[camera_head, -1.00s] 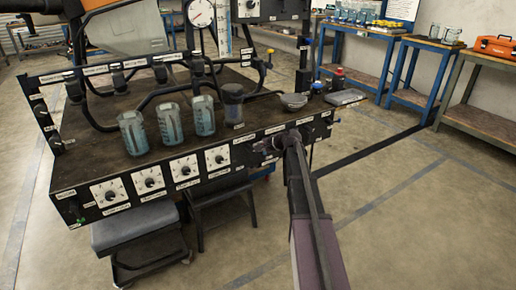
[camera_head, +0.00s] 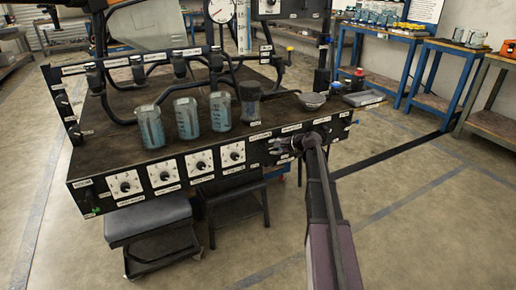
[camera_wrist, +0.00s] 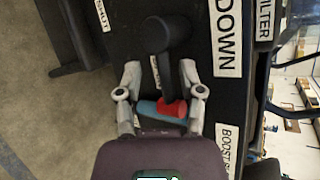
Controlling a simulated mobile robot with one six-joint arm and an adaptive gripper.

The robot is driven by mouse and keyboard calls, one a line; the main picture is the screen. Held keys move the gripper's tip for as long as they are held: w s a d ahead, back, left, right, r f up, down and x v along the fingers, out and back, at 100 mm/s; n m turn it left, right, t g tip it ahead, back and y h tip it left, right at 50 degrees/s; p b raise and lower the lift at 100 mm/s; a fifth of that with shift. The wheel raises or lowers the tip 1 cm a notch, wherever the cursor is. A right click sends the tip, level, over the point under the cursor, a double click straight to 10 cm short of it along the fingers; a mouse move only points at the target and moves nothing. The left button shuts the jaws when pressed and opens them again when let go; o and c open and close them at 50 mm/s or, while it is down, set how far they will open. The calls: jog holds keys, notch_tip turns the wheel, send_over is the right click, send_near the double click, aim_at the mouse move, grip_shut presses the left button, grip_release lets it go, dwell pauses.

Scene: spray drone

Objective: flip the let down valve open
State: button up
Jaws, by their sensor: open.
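My gripper (camera_wrist: 160,78) is open, its two pale fingers on either side of a black lever (camera_wrist: 166,70) in the wrist view. The lever runs from a round black hub (camera_wrist: 166,32) towards the palm. A red and teal piece (camera_wrist: 170,109) sits between the fingers near the palm; I cannot tell whether it touches them. A white label (camera_wrist: 226,38) reading "DOWN" is right of the lever, and a label (camera_wrist: 103,15) reading "SHUT" is at upper left. In the head view my gripper (camera_head: 286,145) is at the front panel (camera_head: 215,165), and the valve is mostly hidden.
Several teal-tinted beakers (camera_head: 186,118) stand along the front of the black bench top (camera_head: 120,100). Dials (camera_head: 163,172) line the panel to the left. A shallow bowl (camera_head: 312,101) stands at the right. A grey stool (camera_head: 150,220) is below the panel. Open floor lies to the right.

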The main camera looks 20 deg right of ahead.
jog(key=m+y+b, duration=0.1)
jog(key=b, duration=0.1)
jog(key=f+m+y+b, duration=0.1)
jog(key=b, duration=0.1)
jog(key=shift+a+f+t+y, duration=0.25)
jog(key=shift+t+y, duration=0.05)
jog(key=p+v, duration=0.4)
jog(key=v, duration=1)
jog(key=s+a+r+n+g+h+p, duration=0.2)
jog(key=s+a+r+n+g+p, duration=0.2)
jog(key=a+p, duration=0.7)
jog(key=s+a+r+n+g+h+p, duration=0.2)
jog(key=s+a+r+n+g+p, duration=0.2)
jog(key=a+r+p, duration=0.7)
jog(key=shift+s+a+n+p, duration=0.55)
jog(key=shift+s+n+p, duration=0.55)
jog(key=shift+s+p, duration=0.75)
jog(key=shift+s+f, duration=0.1)
jog(key=shift+f, duration=0.05)
